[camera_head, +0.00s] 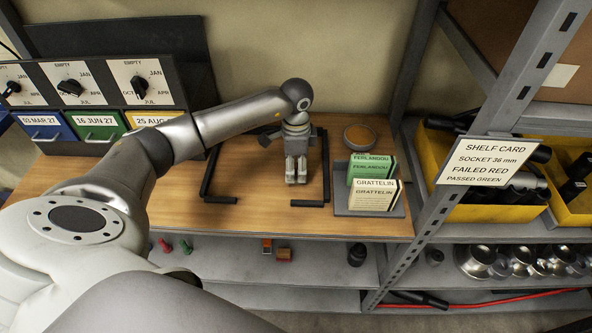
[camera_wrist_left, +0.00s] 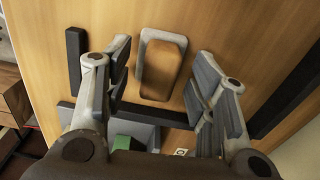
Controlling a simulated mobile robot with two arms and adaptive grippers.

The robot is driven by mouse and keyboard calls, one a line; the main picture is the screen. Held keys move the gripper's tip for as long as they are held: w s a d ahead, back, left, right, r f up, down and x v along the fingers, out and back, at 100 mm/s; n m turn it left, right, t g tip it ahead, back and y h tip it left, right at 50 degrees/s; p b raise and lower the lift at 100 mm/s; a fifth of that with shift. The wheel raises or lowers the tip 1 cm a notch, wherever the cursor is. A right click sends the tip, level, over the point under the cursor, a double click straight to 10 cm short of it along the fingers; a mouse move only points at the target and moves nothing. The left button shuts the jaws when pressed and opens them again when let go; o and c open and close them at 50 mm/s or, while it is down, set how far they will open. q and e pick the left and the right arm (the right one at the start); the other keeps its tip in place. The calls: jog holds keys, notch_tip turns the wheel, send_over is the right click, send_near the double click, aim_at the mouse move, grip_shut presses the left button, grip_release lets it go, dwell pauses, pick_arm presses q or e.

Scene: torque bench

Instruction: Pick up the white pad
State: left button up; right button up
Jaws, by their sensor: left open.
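My left gripper (camera_head: 297,180) points down over the wooden bench top, inside a black bracket frame (camera_head: 326,165). In the left wrist view my left gripper (camera_wrist_left: 165,88) is open and empty, its fingers spread on either side of a rounded oblong piece (camera_wrist_left: 147,62). This piece has a pale grey-white rim and a brown middle, and lies on the wood. It is the only pad-like thing between the fingers; I cannot tell for sure that it is the white pad. In the head view the gripper hides it. My right gripper is not in view.
Right of the frame stands a grey holder (camera_head: 341,206) with green and white cards. Behind it lies a round orange-topped disc (camera_head: 360,136). A drawer unit with dials (camera_head: 95,85) stands left. A shelf post (camera_head: 480,140) and yellow bins (camera_head: 480,213) stand right.

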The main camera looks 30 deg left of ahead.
pick_arm(q)
jog(key=shift+f, duration=0.25)
jog(key=c, duration=1.1)
